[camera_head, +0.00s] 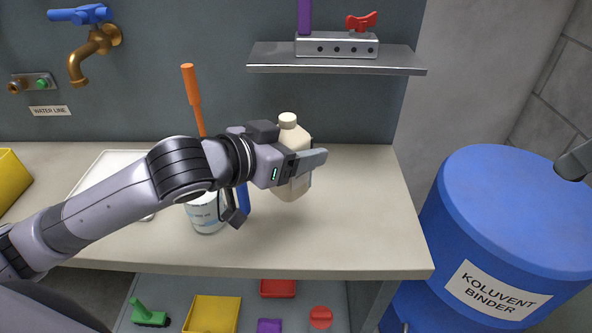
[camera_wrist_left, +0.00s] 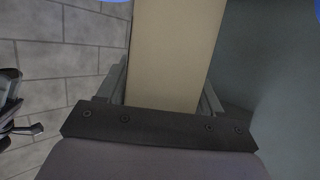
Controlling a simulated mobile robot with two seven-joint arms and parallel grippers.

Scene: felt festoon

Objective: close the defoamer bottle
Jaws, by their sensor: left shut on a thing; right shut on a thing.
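The cream defoamer bottle (camera_head: 294,188) stands upright over the right half of the workbench. My left gripper (camera_head: 300,168) is shut around its body from the left. In the left wrist view the bottle (camera_wrist_left: 170,60) fills the space between the fingers. A pale round top (camera_head: 288,120) shows on the bottle; I cannot tell whether it is a cap or the bare neck. A grey part of my right gripper (camera_head: 577,160) shows at the right edge, in front of the blue drum and well apart from the bottle. What it holds cannot be made out.
A metal shelf (camera_head: 335,60) hangs above. A blue drum (camera_head: 510,215) stands right of the bench (camera_head: 365,220). The bench's right part is clear.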

